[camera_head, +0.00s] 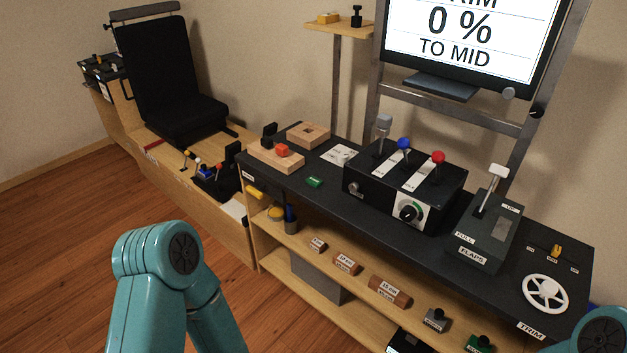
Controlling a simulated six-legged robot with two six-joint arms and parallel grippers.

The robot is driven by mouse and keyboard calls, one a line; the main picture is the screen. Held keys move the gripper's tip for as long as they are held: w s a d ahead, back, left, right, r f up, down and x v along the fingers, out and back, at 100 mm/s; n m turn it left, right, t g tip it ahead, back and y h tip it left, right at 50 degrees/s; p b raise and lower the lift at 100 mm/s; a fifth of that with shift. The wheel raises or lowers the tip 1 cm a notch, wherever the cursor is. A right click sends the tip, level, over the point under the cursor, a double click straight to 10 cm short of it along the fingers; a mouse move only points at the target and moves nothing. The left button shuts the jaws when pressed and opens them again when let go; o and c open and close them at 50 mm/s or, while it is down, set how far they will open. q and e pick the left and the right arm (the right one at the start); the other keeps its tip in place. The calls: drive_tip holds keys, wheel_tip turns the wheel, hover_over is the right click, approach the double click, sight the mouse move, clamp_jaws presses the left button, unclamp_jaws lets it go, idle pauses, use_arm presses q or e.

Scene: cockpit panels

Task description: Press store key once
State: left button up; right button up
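No key with a readable "store" label shows in the head view. A small green piece (315,182) lies on the black bench top (330,196); I cannot tell what is written on it. A black control box (380,195) with blue and red knobbed levers and a round dial stands on the bench. Of my arms, only teal links show, at the lower left and in the lower right corner. Neither gripper is in view.
A monitor (470,35) reads "0 %" and "TO MID". A flaps lever unit (488,228) and a white trim wheel (545,292) occupy the right end. Wooden blocks (276,160) sit at the left end. Shelves below hold labelled cylinders (390,291). A black seat (170,85) stands behind left.

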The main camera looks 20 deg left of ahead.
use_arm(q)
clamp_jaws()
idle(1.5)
